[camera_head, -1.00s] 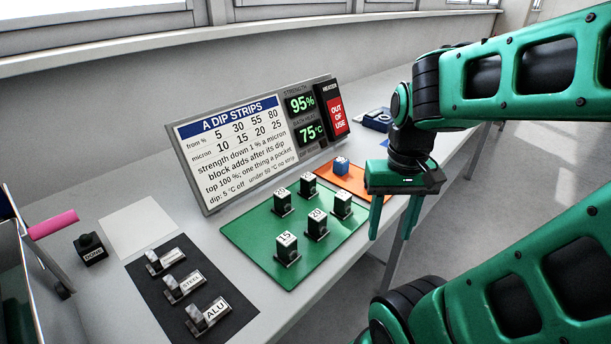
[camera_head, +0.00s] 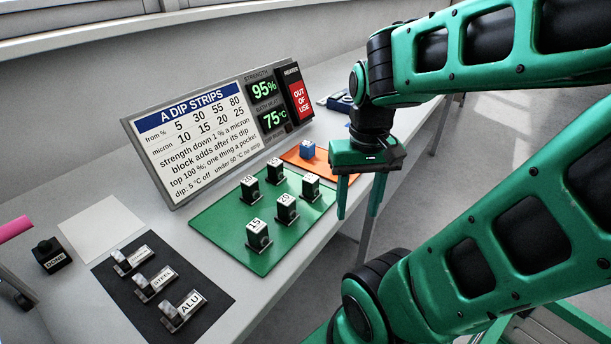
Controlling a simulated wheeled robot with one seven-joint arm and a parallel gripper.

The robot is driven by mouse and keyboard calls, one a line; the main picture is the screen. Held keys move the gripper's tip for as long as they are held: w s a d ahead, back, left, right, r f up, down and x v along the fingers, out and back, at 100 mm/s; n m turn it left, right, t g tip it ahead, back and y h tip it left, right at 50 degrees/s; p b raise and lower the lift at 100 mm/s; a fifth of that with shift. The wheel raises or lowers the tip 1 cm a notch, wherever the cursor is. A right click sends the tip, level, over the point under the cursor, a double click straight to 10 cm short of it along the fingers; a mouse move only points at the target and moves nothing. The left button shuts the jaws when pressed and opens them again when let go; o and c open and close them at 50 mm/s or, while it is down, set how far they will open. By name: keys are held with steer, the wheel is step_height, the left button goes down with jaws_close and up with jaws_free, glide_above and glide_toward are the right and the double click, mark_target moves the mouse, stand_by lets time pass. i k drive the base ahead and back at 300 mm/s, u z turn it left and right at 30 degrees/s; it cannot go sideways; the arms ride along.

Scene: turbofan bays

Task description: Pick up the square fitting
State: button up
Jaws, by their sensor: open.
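My gripper (camera_head: 358,202) is open and empty, pointing down with its two fingers apart. It hangs to the right of the green mat (camera_head: 222,224), near the bench's right edge. On the black mat (camera_head: 222,299) at the front left lie several small metallic fittings with labels: one marked ALU (camera_head: 181,309), one marked STEEL (camera_head: 154,281) and one with an unreadable label (camera_head: 132,259). They are well to the left of my gripper. I cannot tell which of them is the square fitting.
Several numbered dark blocks (camera_head: 257,235) stand on the green mat. A sign panel (camera_head: 215,135) stands behind. A black DONE button (camera_head: 51,256) and a bare pale square (camera_head: 100,229) are at left.

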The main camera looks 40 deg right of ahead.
mark_target(276, 177)
steer(key=k, duration=1.15)
steer(key=z, duration=0.7)
steer(key=i, duration=1.8)
steer(key=z, duration=0.05)
